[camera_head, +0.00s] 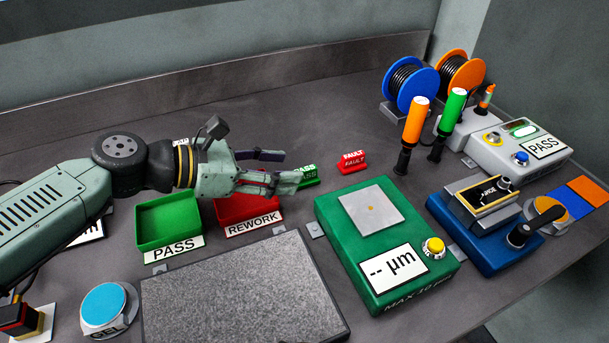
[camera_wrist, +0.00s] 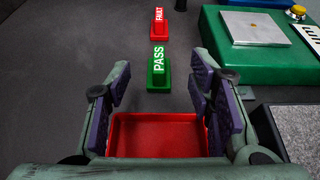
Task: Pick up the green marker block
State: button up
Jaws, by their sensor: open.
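The green marker block (camera_wrist: 158,72), lettered PASS, stands on the table beyond the red tray in the wrist view. In the head view the green marker block (camera_head: 306,174) shows only partly, behind my fingers. My gripper (camera_wrist: 160,93) is open and empty, with its fingers spread to either side and the block ahead between their lines. In the head view my gripper (camera_head: 291,167) hangs above the red REWORK tray, short of the block. A red FAULT marker block (camera_wrist: 159,27) stands beyond the green one, and also shows in the head view (camera_head: 352,162).
The red tray (camera_wrist: 158,151) lies under my gripper, with a green PASS tray (camera_head: 168,247) beside it. A green gauge box (camera_head: 335,232) stands right of the blocks.

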aim_at(304, 169)
jog(key=x, duration=0.5)
jog(key=shift+w, duration=0.1)
jog(key=shift+c, duration=0.3)
grip_shut()
